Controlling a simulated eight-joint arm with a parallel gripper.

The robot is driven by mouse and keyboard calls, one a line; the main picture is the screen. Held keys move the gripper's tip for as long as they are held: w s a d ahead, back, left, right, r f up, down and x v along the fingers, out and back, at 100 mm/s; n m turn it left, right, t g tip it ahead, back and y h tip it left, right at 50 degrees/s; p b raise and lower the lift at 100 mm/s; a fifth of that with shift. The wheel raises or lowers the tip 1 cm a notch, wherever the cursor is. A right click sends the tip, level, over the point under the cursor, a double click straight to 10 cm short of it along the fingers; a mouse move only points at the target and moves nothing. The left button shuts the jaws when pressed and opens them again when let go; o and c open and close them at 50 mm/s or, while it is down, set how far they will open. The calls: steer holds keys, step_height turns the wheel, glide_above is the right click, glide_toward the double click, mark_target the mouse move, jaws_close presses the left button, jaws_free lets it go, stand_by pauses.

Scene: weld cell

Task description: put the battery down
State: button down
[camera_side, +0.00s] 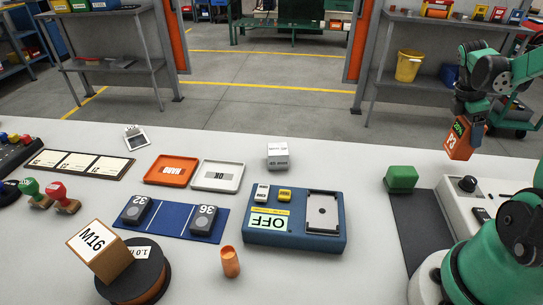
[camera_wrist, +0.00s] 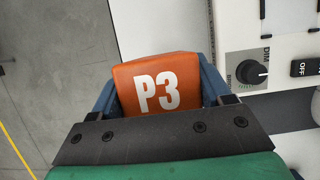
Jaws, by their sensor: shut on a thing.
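A blue box (camera_side: 292,240) with an OFF sign and grey recess stands mid-bench. A green block (camera_side: 401,178) lies by a dark mat (camera_side: 418,225), near a white control panel (camera_side: 462,207). Orange (camera_side: 171,184) and white (camera_side: 199,184) trays lie left; a white cube (camera_side: 278,160) stands behind the box.

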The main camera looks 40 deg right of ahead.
mark_target(461, 145)
steer(key=shift+f, duration=2.1)
steer(key=shift+f, duration=0.1)
jaws_free()
steer(key=v, duration=1.2)
steer(key=w+a+m+t+y, duration=0.1)
steer(key=w+a+m+t, duration=0.1)
steer(key=a, duration=0.7)
steer(key=w+a+f+m+t+y, duration=0.1)
steer(key=a+m+t, duration=0.3)
steer(key=a, duration=0.4)
steer(key=w+a+m+t+y, duration=0.1)
steer(key=w+a+m+t, duration=0.2)
steer(key=a, duration=0.6)
steer(key=shift+w+a+f+t, duration=0.3)
steer(key=shift+w+f+t, duration=0.1)
steer(key=shift+t, duration=0.3)
